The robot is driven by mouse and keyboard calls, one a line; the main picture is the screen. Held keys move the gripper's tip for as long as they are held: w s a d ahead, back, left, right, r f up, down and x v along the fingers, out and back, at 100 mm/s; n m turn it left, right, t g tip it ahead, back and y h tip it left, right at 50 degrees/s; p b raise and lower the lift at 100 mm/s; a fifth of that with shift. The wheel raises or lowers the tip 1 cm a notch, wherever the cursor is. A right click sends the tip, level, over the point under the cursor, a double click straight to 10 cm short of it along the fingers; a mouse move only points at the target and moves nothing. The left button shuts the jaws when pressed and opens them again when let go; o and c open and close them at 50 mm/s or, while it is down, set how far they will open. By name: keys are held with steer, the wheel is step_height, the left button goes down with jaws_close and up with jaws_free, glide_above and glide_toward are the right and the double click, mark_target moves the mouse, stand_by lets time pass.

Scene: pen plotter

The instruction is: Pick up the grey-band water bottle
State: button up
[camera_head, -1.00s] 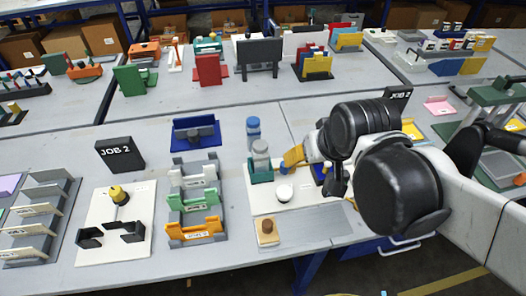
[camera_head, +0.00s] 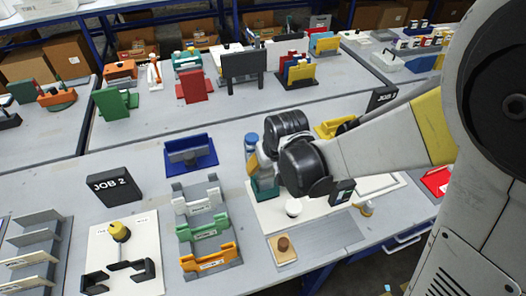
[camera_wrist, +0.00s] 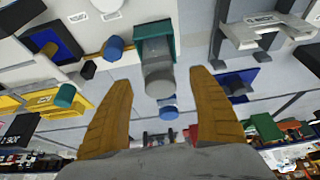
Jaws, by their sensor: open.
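In the wrist view, a grey bottle (camera_wrist: 158,80), which looks like the grey-band one, stands in a teal holder (camera_wrist: 154,30). A blue-topped bottle (camera_wrist: 168,110) is just past it, and also shows in the head view (camera_head: 251,140). My gripper (camera_wrist: 160,76) is open, with its two tan fingers on either side of the grey bottle in the picture. I cannot tell whether the bottle is between them in depth; no contact is clear. In the head view my wrist hides most of the grey bottle, and the teal holder (camera_head: 265,188) shows below it.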

steer(key=b+x, duration=0.2)
steer(key=x, duration=0.3)
steer(key=shift+w+d+f+b, duration=0.1)
steer(key=shift+w+b, duration=0.05)
steer(key=shift+b, duration=0.2)
steer(key=c, duration=1.2)
